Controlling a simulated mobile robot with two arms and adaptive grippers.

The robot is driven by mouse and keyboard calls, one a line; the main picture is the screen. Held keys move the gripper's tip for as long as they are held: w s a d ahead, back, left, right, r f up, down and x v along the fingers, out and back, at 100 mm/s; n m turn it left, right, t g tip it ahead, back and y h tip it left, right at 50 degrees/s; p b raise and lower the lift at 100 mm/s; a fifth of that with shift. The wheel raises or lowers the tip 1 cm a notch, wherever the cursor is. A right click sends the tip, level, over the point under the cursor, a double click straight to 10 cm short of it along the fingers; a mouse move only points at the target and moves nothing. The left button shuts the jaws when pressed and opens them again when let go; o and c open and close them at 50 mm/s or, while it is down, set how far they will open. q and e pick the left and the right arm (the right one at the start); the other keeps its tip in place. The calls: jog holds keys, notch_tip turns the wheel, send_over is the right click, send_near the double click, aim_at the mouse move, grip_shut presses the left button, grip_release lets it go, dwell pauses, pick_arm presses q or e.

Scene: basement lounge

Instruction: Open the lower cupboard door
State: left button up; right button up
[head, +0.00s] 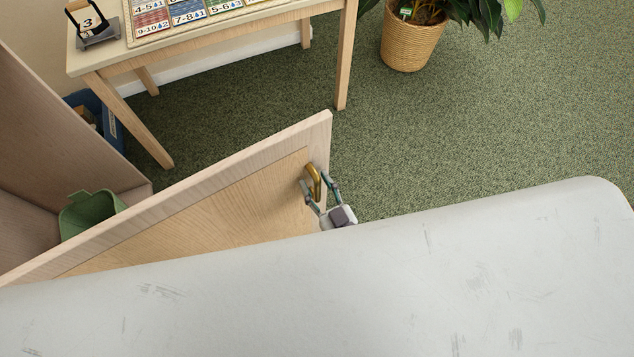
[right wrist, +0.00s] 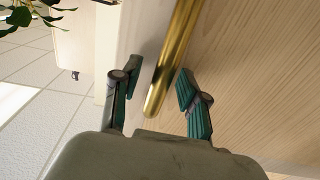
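The cupboard door (head: 255,200) is a pale wooden panel that stands swung open, away from the cupboard (head: 60,115) at the left. A brass handle (head: 314,178) sits near its free edge. My right gripper (head: 319,190) is at this handle. In the right wrist view, the brass handle (right wrist: 172,62) lies between the two fingertips (right wrist: 157,90), with gaps visible on both sides. The fingers are apart and do not clearly touch it. The door's lower part is hidden in the head view. My left gripper is not in view.
A green bin (head: 88,213) stands inside the open cupboard. A wooden table (head: 200,48) with a number board (head: 185,12) stands behind the door. A potted plant (head: 411,38) is at the back. Green carpet (head: 480,120) to the right is clear.

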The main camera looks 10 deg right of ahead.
jog(key=shift+s, duration=0.1)
jog(key=v, duration=1.1)
jog(key=shift+s, duration=0.35)
jog(key=shift+d, duration=0.1)
